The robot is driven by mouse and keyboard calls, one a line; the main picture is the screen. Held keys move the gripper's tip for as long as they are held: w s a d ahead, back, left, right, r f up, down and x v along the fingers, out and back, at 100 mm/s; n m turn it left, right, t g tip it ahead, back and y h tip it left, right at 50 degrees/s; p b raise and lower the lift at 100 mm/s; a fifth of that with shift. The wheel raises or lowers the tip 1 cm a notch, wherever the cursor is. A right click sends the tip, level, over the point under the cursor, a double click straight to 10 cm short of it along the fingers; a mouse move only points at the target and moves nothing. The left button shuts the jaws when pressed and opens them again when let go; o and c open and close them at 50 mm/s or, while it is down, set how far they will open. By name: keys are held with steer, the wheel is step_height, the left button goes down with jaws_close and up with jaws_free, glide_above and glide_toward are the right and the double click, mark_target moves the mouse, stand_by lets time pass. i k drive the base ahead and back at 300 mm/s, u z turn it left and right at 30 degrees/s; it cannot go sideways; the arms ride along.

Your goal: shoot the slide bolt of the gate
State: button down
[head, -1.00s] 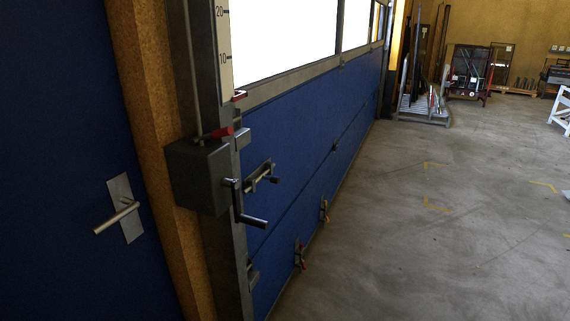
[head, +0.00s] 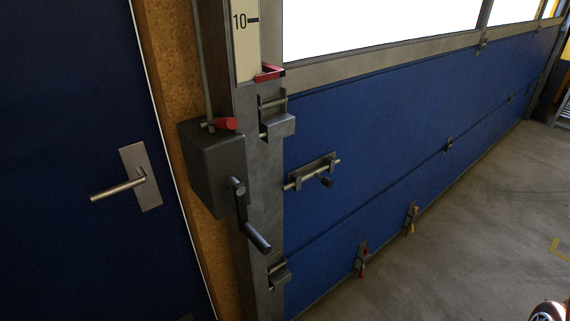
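The gate (head: 400,125) is a blue sectional panel with a window strip above, and it reaches down to the floor. My gripper is not clearly shown; a small reddish and metallic part at the bottom right corner cannot be identified.
A grey box with a crank (head: 250,215) and a red lever (head: 225,124) projects left of the bolt. Two clamps (head: 363,260) stand low on the gate. A blue door with a handle (head: 120,188) is at left.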

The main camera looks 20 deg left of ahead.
mark_target(328, 183)
steer(key=u, duration=0.9)
steer(key=i, duration=0.85)
steer(key=u, duration=0.8)
